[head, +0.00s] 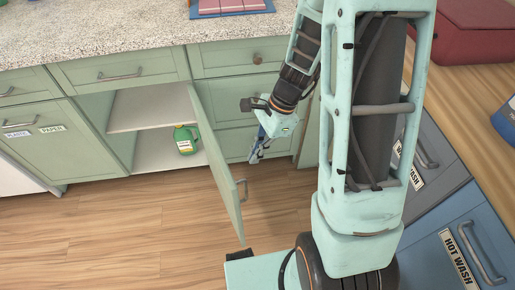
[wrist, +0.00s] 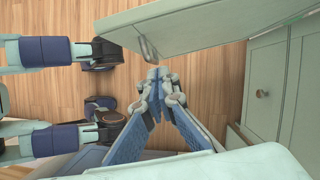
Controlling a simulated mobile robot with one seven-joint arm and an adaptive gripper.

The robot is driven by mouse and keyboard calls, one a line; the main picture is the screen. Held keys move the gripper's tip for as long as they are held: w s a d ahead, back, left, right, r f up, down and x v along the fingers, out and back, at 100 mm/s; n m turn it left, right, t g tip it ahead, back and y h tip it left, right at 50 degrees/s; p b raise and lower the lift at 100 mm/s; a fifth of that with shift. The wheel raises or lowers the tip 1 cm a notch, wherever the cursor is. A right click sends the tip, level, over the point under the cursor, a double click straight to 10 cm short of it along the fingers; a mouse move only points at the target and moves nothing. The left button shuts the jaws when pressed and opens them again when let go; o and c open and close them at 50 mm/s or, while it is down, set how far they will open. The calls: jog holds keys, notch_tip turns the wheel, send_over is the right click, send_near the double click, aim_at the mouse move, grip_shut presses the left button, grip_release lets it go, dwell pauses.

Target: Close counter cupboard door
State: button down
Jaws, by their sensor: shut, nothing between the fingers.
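The counter cupboard door (head: 220,170) is pale green and stands wide open, swung out over the floor from hinges at the right side of the opening. Its bar handle (head: 242,187) is near the free edge. The open cupboard (head: 150,110) shows a shelf and a green jug (head: 185,140) inside. My gripper (head: 255,157) is to the right of the door, on its outer side, pointing down. In the wrist view my gripper (wrist: 156,75) is shut and empty. The door (wrist: 200,28) spans the top there, with its handle (wrist: 147,48) just beyond the fingertips; I cannot tell if they touch.
Drawers (head: 237,57) flank the cupboard under the speckled counter (head: 110,30). At the right stand grey and blue fronts, the blue one labelled hot wash (head: 460,250), under a wooden top with a red box (head: 470,40). Wooden floor (head: 120,230) is clear left of the door.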

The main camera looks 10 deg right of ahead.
aim_at(224, 172)
jog(key=s+a+f+b, duration=0.1)
jog(key=a+f, duration=0.3)
jog(key=a, duration=0.1)
jog(key=shift+a+f+b, duration=0.2)
jog(key=shift+a+b, duration=0.1)
jog(key=shift+s+a, duration=0.1)
jog(key=shift+s, duration=0.05)
